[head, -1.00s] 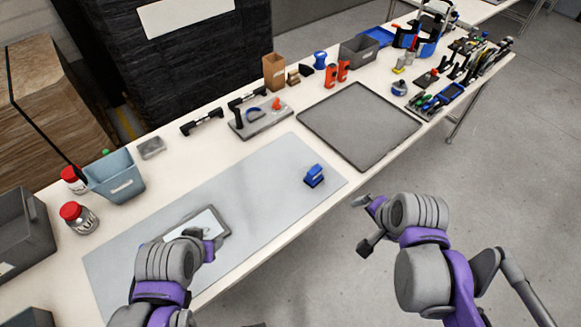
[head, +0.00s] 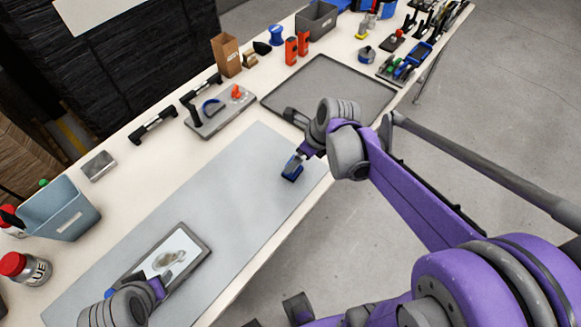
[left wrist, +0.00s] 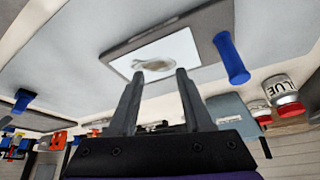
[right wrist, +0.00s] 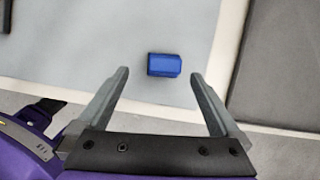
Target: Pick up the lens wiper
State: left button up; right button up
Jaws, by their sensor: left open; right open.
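A small blue block (head: 292,173), seemingly the lens wiper, lies on the grey mat (head: 235,190) near its front right. My right gripper (head: 299,158) is over it and partly hides it. In the right wrist view the blue block (right wrist: 164,65) shows between the open, empty fingers, level with their tips; contact cannot be told. My left gripper (left wrist: 157,73) is open and empty by a framed board (left wrist: 160,50) with a pale smudge on its white face. A blue cylinder (left wrist: 231,58) lies at that board's edge.
A dark empty tray (head: 330,85) lies behind my right gripper. A grey stand with a red part (head: 220,110), black bars (head: 152,125) and a blue-grey bin (head: 60,208) line the back. A red-lidded glue jar (head: 25,268) stands at left. The mat's middle is clear.

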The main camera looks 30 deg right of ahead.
jog(key=shift+w+d+x, duration=0.1)
jog(key=shift+d+x, duration=0.1)
jog(key=shift+x, duration=1.35)
jog(key=shift+w+d+x, duration=0.1)
jog(key=shift+d+x, duration=0.1)
jog(key=shift+x, duration=1.35)
jog(key=c, duration=1.4)
jog(key=shift+c, duration=0.2)
jog(key=shift+r, duration=0.1)
notch_tip(320, 180, up, 10)
jog(key=shift+f+p, duration=0.1)
jog(key=shift+p, duration=0.25)
jog(key=o, duration=0.8)
jog(key=c, duration=0.6)
jog(key=shift+s, duration=0.15)
jog(key=shift+c, duration=0.2)
